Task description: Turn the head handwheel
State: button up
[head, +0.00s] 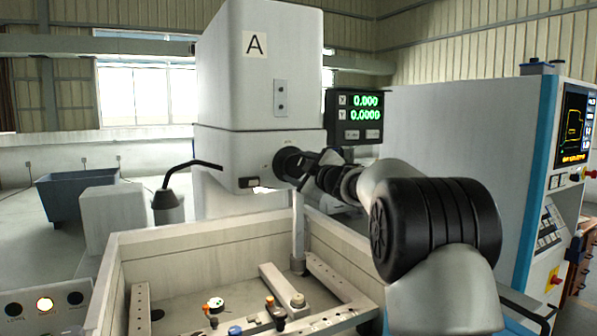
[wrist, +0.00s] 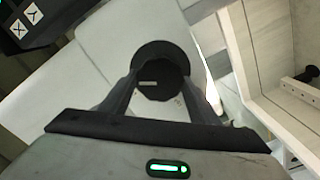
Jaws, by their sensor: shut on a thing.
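The machine head (head: 258,75) is a tall white block marked A. The head handwheel (head: 289,164) is a round black knob on its lower right side, partly hidden behind my gripper in the head view. My gripper (head: 303,168) reaches it from the right, at the end of my arm. In the wrist view the handwheel (wrist: 160,80) is a dark disc with a short pale mark. My gripper (wrist: 163,92) has one finger on each side of it and is shut on it.
Below lies the open work tank (head: 190,246) with clamp bars and small loose parts. A control cabinet (head: 450,140) stands at the right. A bent black pipe (head: 192,165) is left of the head.

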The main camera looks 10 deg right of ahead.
jog(key=n+b, duration=0.1)
jog(key=n, duration=0.4)
jog(key=shift+f+n+b, duration=0.1)
jog(key=shift+n+b, duration=0.3)
dwell(0.4)
jog(key=o, duration=1.1)
jog(key=shift+c, duration=0.2)
jog(key=shift+s, duration=0.1)
jog(key=b+v, duration=0.3)
jog(key=v, duration=1.4)
jog(key=shift+s, duration=0.15)
